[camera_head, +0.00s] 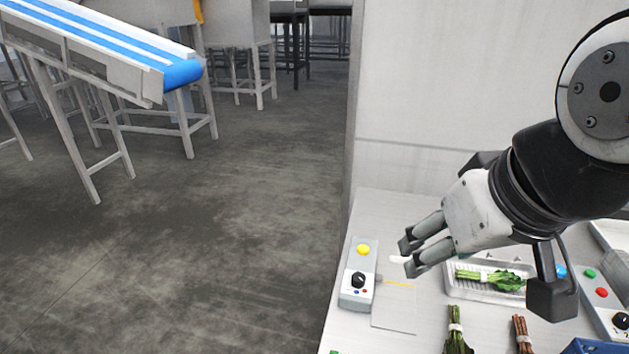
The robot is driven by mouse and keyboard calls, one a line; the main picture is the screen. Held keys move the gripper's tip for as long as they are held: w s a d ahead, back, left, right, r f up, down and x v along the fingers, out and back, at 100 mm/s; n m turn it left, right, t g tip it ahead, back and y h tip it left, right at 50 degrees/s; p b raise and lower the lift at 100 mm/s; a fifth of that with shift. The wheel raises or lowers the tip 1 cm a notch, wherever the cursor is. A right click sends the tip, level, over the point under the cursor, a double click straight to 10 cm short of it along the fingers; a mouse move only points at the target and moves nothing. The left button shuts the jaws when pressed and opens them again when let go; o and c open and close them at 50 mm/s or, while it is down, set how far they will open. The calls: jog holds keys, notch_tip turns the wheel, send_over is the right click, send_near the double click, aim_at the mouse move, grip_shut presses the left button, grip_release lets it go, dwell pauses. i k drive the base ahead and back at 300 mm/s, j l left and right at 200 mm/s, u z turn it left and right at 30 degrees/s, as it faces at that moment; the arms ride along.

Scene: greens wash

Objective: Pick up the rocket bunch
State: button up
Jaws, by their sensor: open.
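Several tied bunches are in view, and I cannot tell for sure which is the rocket. A leafy green bunch (490,278) with a pale band lies in a white tray (457,293), partly hidden behind my gripper's body. A darker green bunch (456,328) with a white band lies on the counter in front, cut off by the bottom edge. A reddish-brown stemmed bunch (522,334) lies to its right, also cut off. My gripper (410,257) is open above the counter, left of the tray, with its fingers pointing left. I see no bunch between them.
A control box (358,276) with a yellow button and black knob stands at the counter's left edge, beside a flat grey plate (395,308). Another control box (603,301) is at right. A blue container (597,347) shows at the bottom right. A wall (450,110) rises behind.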

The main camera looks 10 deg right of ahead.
aim_at(508, 280)
jog(key=l+z, duration=0.2)
jog(key=z, duration=0.15)
jog(key=l+z, duration=0.25)
jog(key=z, duration=0.15)
